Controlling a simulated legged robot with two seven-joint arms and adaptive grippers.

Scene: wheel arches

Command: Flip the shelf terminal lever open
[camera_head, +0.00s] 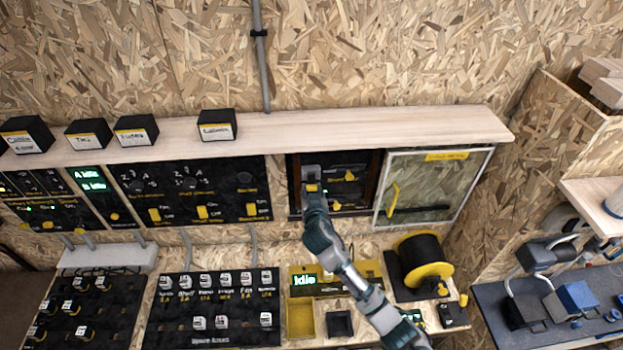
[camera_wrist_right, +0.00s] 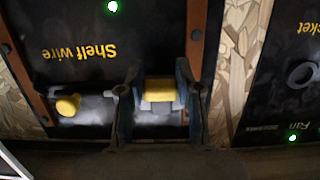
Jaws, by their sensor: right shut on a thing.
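The shelf terminal is a black panel (camera_head: 358,202) below the wooden shelf, in a dark brown frame. In the right wrist view its panel (camera_wrist_right: 110,65) reads "Shelf wire" upside down, with a green light (camera_wrist_right: 112,6). My right gripper (camera_head: 312,187) reaches to the panel's left side. In the wrist view its fingers (camera_wrist_right: 155,95) stand on both sides of the yellow-topped lever (camera_wrist_right: 159,84) and are shut on it. The lever's lower part is hidden by the gripper. A yellow knob (camera_wrist_right: 68,105) sits beside it, apart from the fingers. My left gripper is not in view.
A clear door with a yellow handle (camera_head: 393,200) stands right of the panel. The wooden shelf (camera_head: 350,128) runs above.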

